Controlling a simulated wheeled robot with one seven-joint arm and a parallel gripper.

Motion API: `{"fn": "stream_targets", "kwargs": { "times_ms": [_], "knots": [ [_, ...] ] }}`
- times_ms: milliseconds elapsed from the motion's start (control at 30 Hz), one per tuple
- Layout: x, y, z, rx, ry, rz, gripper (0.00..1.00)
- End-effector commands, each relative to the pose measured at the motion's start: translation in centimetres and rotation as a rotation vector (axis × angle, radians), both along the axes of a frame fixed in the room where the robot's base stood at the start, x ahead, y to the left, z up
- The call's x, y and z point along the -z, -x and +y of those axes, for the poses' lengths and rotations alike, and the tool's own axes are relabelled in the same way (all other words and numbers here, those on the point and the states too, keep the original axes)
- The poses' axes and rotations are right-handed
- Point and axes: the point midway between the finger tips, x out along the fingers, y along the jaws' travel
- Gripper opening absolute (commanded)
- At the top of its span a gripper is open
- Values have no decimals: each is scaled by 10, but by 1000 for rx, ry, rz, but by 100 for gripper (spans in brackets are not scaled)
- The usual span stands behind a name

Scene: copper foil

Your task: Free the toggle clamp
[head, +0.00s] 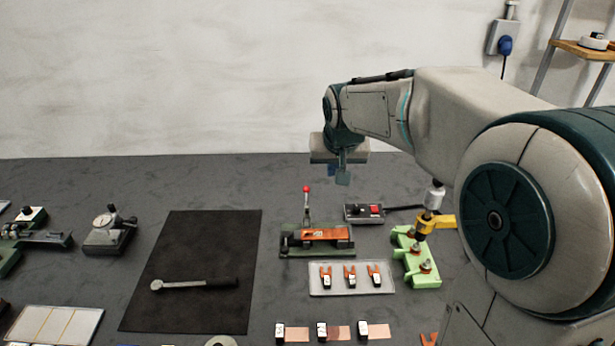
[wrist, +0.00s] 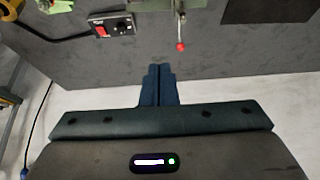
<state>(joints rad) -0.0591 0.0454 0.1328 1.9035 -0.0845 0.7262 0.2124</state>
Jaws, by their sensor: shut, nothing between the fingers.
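The toggle clamp is a green-based fixture (head: 290,250) with an upright lever ending in a red ball knob (head: 306,189). An orange piece (head: 325,234) lies along its base. In the wrist view the red knob (wrist: 181,47) and part of the lever show near the top edge; the clamp's base is mostly out of that view. My gripper (head: 343,178) is above and behind the clamp, a little right of the knob, apart from it. Its fingers (wrist: 158,70) are together and empty in the wrist view.
A control box with a red button (head: 373,210) stands right of the clamp, its cable running right. A clear tray (head: 318,290) with small copper parts lies in front. A green block (head: 422,277) is at right. A black mat (head: 190,250) with a ratchet wrench (head: 190,285) is at left.

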Motion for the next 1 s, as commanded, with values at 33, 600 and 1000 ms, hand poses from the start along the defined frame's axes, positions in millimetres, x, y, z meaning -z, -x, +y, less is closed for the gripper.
{"fn": "stream_targets", "kwargs": {
  "times_ms": [33,600,1000],
  "knots": [
    [12,-17,8,-3,-9,-5,0],
    [56,-80,38,-7,-47,-30,0],
    [123,-117,45,-9,-47,-30,0]
  ]
}}
